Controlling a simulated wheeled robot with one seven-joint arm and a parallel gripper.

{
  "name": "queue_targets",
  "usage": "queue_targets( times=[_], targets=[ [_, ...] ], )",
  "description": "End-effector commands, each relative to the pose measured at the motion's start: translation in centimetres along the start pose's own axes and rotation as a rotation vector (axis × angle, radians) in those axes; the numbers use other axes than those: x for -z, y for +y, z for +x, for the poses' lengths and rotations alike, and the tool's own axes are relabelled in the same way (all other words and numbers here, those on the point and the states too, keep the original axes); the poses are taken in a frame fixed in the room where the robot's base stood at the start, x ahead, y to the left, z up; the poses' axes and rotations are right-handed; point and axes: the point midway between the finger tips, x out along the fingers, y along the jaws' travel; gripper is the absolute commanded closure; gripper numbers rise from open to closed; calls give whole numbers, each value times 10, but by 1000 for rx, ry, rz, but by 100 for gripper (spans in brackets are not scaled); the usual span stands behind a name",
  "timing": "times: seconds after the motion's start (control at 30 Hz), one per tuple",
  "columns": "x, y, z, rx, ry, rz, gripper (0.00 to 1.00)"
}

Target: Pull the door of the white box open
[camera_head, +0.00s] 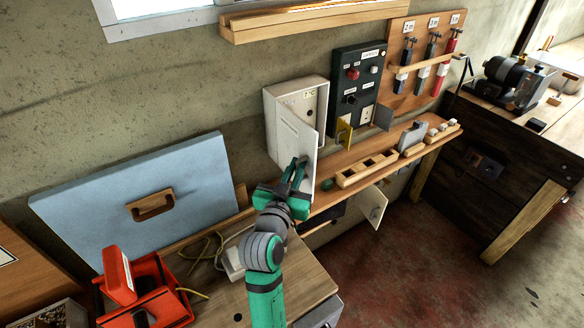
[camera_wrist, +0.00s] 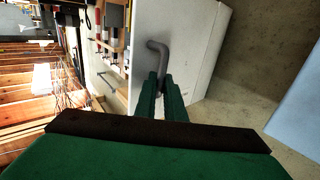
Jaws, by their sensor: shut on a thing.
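The white box (camera_head: 271,122) is fixed to the wall above the narrow wooden shelf. Its door (camera_head: 308,158) stands ajar, swung out from the box, and part of the pale inside shows at the upper right. My gripper (camera_head: 298,172) is at the lower part of the door. In the wrist view, my gripper's green fingers (camera_wrist: 163,95) are shut on the grey bent handle (camera_wrist: 157,50) on the white door face. The fingers hide the lower end of the handle.
A dark control panel (camera_head: 346,124) is right of the box. A wooden block with slots (camera_head: 366,170) stands on the shelf. A large light blue panel (camera_head: 100,205) with a wooden handle leans at left. A red toolbox (camera_head: 165,305) is at lower left.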

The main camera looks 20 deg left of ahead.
Motion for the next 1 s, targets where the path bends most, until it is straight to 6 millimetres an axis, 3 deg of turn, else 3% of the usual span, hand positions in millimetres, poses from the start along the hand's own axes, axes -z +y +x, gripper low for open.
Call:
queue_targets(
  times=[0.03, 0.43, 0.47, 1.0],
  targets=[
    [-1, -6, 0, 10, -1, 2, 100],
    [0, -3, 1, 2, 0, 1, 100],
    [0, -3, 1, 2, 0, 2, 85],
    [-1, 2, 1, -9, -2, 0, 85]
  ],
)
